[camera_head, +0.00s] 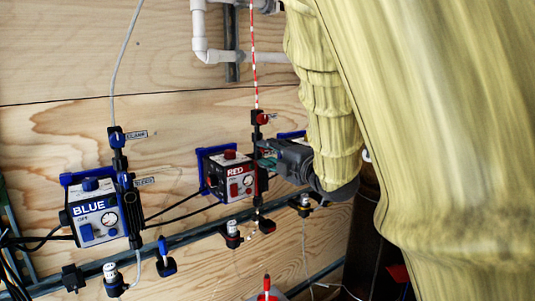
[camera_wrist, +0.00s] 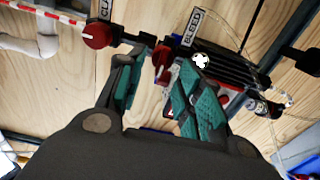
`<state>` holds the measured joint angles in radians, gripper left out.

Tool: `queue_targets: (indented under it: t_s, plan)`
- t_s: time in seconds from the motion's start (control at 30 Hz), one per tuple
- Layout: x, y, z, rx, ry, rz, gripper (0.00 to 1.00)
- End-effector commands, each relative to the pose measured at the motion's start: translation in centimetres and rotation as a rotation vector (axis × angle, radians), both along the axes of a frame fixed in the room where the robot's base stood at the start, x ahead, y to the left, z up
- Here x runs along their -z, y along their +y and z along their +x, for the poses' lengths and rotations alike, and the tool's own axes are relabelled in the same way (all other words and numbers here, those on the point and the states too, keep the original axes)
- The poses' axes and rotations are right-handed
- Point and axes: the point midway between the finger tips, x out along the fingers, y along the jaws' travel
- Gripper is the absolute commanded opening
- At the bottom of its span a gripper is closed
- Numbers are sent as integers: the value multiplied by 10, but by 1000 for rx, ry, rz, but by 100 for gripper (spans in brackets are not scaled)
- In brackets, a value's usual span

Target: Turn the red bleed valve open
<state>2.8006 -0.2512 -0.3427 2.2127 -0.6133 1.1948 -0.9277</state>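The red bleed valve (camera_wrist: 161,60) is a small red knob beside the BLEED label (camera_wrist: 192,27) in the wrist view. It shows between the two teal-padded fingers of my gripper (camera_wrist: 156,72), near their tips. The fingers stand apart with a gap around the knob, and I cannot tell whether either touches it. In the head view my gripper (camera_head: 268,158) is at the right side of the RED box (camera_head: 230,178), and it hides the bleed valve there.
The red clamp knob (camera_wrist: 97,35) sits close to the left finger; it also shows above the RED box (camera_head: 262,117) in the head view. The BLUE box (camera_head: 96,215) stands at left. A dark rail (camera_head: 200,232) with small fittings runs below. Black hoses (camera_wrist: 235,65) lie near the right finger.

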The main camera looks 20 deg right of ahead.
Motion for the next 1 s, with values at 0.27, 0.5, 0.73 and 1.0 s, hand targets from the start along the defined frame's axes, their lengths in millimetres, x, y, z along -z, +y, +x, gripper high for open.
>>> queue_targets:
  t_s: [0.27,0.5,0.73,1.0]
  plan:
    - [0,-17,-47,1,1,1,36]
    - [1,-30,-83,1,1,1,36]
    - [1,-36,-100,0,2,0,36]
    - [1,-37,-102,0,2,0,36]
